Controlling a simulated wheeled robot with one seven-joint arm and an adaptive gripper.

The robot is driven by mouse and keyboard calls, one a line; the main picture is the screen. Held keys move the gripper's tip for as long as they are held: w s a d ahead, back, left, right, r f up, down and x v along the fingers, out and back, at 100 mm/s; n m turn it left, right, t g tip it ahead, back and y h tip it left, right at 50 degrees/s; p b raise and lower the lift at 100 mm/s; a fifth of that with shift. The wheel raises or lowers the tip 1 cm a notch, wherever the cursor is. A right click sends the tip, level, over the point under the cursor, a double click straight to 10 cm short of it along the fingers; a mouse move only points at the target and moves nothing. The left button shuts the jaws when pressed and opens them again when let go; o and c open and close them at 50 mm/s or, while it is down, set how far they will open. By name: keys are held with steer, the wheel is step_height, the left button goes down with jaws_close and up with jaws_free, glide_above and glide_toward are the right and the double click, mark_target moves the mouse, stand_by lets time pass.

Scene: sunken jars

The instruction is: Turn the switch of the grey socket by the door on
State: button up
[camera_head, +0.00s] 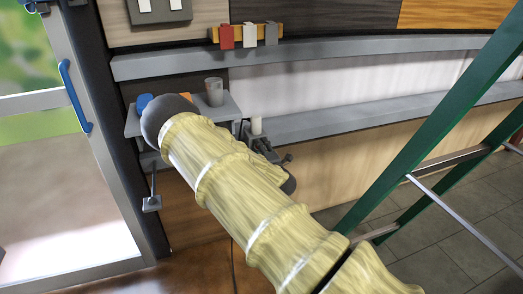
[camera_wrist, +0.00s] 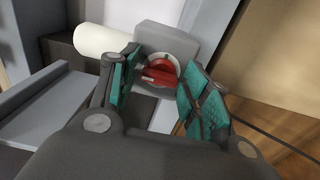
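In the wrist view a grey socket box (camera_wrist: 181,42) carries a red rotary switch (camera_wrist: 159,76) with a raised grip bar. The bar lies roughly sideways, slightly tilted, with a pale mark at its left end. My gripper (camera_wrist: 160,68) is open, with one teal-padded finger on each side of the switch. Whether the pads touch the switch I cannot tell. In the head view my gripper (camera_head: 268,150) is small and partly hidden behind my sleeved arm. I cannot make out the red switch there. The door (camera_head: 62,105) with a blue handle stands at the left.
A white cylinder (camera_wrist: 105,41) lies close left of the socket in the wrist view. In the head view a small shelf (camera_head: 132,122) holds a grey cup (camera_head: 214,91). Red, white and grey items (camera_head: 248,35) hang above. A green-framed ladder-like structure (camera_head: 430,130) stands at right.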

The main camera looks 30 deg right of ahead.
steer(key=c, duration=0.6)
steer(key=shift+o, duration=0.2)
steer(key=shift+m, duration=0.3)
steer(key=m+p, duration=0.2)
steer(key=m, duration=1.5)
steer(key=shift+d+f, duration=0.1)
steer(key=shift+d, duration=0.05)
steer(key=shift+m, duration=0.3)
steer(key=o, duration=1)
